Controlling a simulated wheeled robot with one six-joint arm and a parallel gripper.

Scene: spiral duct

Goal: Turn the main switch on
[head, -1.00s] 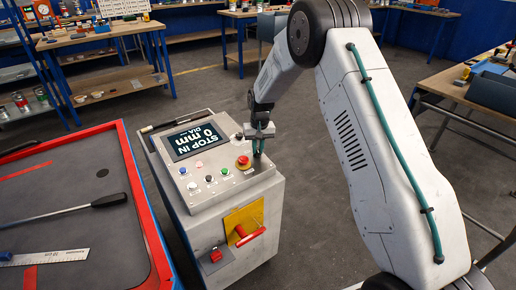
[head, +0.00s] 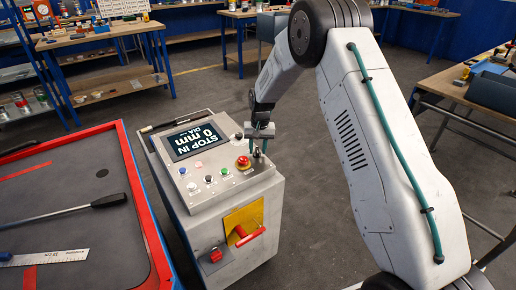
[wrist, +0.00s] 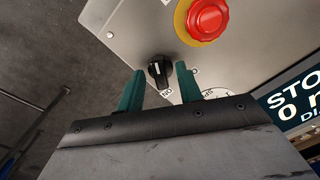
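The grey control cabinet (head: 205,205) stands at centre left. A black rotary switch (wrist: 160,71) with a white pointer mark sits on its top panel, and part of a label reading "ON" shows beside it in the wrist view. My gripper (head: 256,143) is over the panel's right corner. In the wrist view its two teal fingers (wrist: 158,84) are apart, with the switch between and just beyond their tips; I see no contact. A red handle (head: 250,237) on a yellow plate (head: 239,217) is on the cabinet's front, away from my gripper.
A red emergency stop button (head: 243,162) on a yellow ring stands close to the switch. The panel also has a screen (head: 197,141) reading "STOP IN 0 mm DIA" and several small buttons. A red-edged table (head: 150,230) is to the left. Open floor lies behind the cabinet.

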